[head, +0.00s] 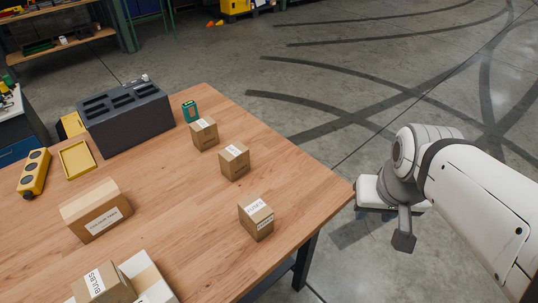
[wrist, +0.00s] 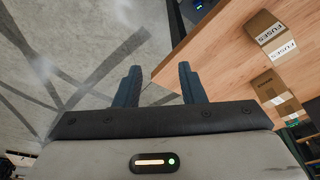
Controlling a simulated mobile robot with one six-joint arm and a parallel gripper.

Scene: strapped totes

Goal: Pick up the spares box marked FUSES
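The spares box marked FUSES (wrist: 268,32) is a small brown cardboard box with a white label, at the upper right of the wrist view. It appears to be the box nearest the table's right corner in the head view (head: 257,220), where its label is hard to read. My gripper (wrist: 160,72) is open, its two dark fingers apart with nothing between them. In the head view my gripper (head: 403,236) hangs beyond the table's right edge, to the right of the box and apart from it.
Two similar boxes (head: 234,161) (head: 204,133) and a teal container (head: 190,111) line the wooden table (head: 185,220). A larger carton (head: 96,210), a BULBS box (head: 101,284), a dark slotted block (head: 125,116), a yellow tray (head: 77,160) and a yellow device (head: 34,173) stand left.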

